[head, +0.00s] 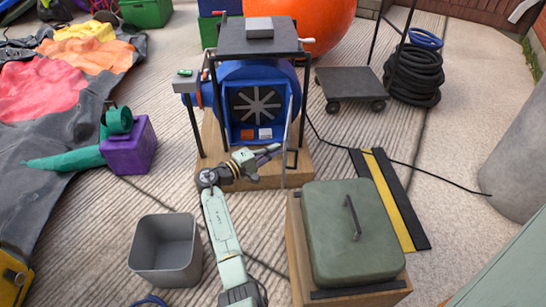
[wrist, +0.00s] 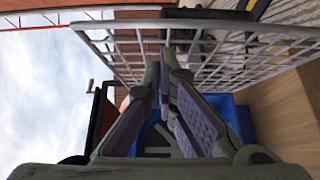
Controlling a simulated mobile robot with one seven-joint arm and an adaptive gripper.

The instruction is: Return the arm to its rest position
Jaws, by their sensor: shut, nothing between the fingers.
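My arm reaches up from the bottom of the head view and bends to the right, in front of the blue blower (head: 229,122). My gripper (head: 277,149) is shut and empty, its tips close to a thin grey wire grille (head: 291,140) seen nearly edge-on at the blower's right front. In the wrist view my gripper (wrist: 168,60) shows its two fingers drawn together, with purple pads. The wire grille (wrist: 215,42) spreads around and beyond the fingertips there; I cannot tell whether they touch it.
A green-lidded box (head: 340,225) stands right of my arm, a grey bin (head: 165,252) left. A purple block (head: 130,145) lies farther left. A wheeled dolly (head: 350,84) and coiled black hose (head: 414,75) stand behind right. A cable crosses the right-hand floor.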

